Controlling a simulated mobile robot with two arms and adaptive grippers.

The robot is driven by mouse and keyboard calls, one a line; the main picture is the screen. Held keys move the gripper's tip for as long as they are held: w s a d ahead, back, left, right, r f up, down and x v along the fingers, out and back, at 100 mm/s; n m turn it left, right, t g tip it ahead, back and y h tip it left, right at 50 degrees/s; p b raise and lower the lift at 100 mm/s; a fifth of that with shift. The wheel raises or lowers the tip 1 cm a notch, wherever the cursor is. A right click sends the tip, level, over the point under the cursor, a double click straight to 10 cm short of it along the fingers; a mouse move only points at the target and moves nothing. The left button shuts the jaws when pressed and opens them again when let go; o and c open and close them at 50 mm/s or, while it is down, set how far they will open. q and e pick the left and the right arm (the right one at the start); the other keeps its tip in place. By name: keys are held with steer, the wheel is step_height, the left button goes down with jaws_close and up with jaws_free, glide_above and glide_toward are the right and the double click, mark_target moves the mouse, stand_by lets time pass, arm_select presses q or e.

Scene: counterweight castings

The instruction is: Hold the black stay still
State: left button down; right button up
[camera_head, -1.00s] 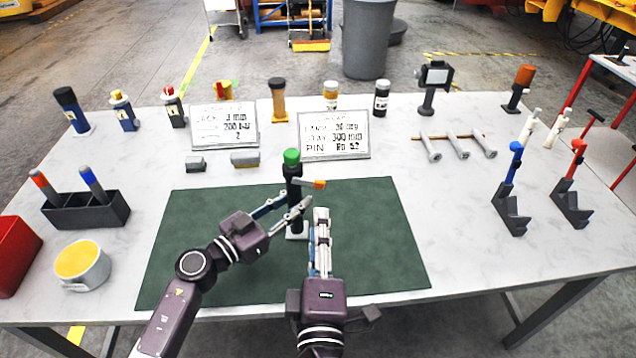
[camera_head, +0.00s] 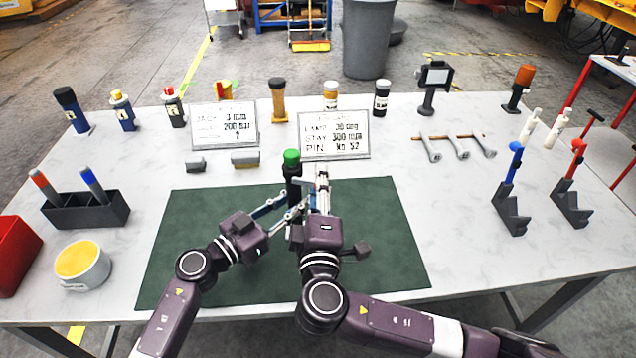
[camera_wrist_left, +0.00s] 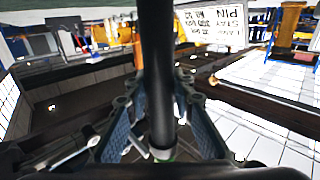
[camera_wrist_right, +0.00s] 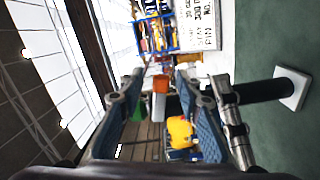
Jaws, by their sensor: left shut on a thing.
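The black stay (camera_head: 292,170) stands upright on the green mat, with a green cap on top. My left gripper (camera_head: 291,205) is shut on its post from the left. In the left wrist view the dark post (camera_wrist_left: 158,60) runs between the left fingers. My right gripper (camera_head: 322,182) is beside the stay on the right, and covers the stay's base in the head view. The stay's pale base (camera_wrist_right: 292,88) also shows there.
The green mat (camera_head: 205,255) is mostly bare around the arms. Two sign cards (camera_head: 334,136) and small grey blocks (camera_head: 245,160) stand behind it. A dark holder (camera_head: 88,210) and a yellow-topped cup (camera_head: 83,265) are at left. Blue-topped and red-topped stands (camera_head: 512,205) are at right.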

steer(key=shift+w, duration=0.1)
jaws_close()
steer(key=shift+r, duration=0.1)
steer(key=shift+r+n, duration=0.3)
steer(key=shift+n, duration=0.45)
steer(key=shift+r+n, duration=0.25)
steer(key=shift+n, duration=0.5)
jaws_free()
